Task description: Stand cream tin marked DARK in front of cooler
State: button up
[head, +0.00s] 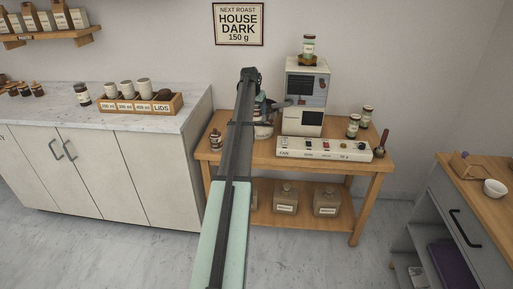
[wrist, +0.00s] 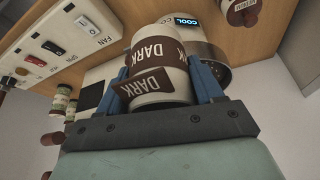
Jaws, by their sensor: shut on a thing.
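The cream tin (wrist: 160,68) has brown bands marked DARK and sits between the blue fingers of my gripper (wrist: 162,85) in the wrist view. The gripper is shut on it. The cooler (wrist: 208,50), a round metal body with a lit COOL display, is just behind the tin and partly covered by it. In the head view my arm hides most of the tin and gripper; the cooler (head: 264,131) shows partly beside the arm, on the wooden table. I cannot tell whether the tin touches the tabletop.
A switch panel (head: 322,149) lies along the table (head: 230,157) front, right of the cooler. The roaster (head: 304,98) stands behind it. A brown bottle (head: 216,140) stands at the table's left. Jars (head: 353,126) stand at the right. A box of tins (head: 140,105) is on the left counter.

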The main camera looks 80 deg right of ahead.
jog(key=shift+s+f, duration=0.2)
jog(key=shift+f, duration=0.05)
notch_tip(320, 180, down, 17)
dwell(0.5)
jog(key=shift+f, duration=0.1)
jog(key=o, duration=1.3)
jog(key=shift+c, duration=0.2)
jog(key=v, duration=1.2)
jog(key=shift+a, duration=0.1)
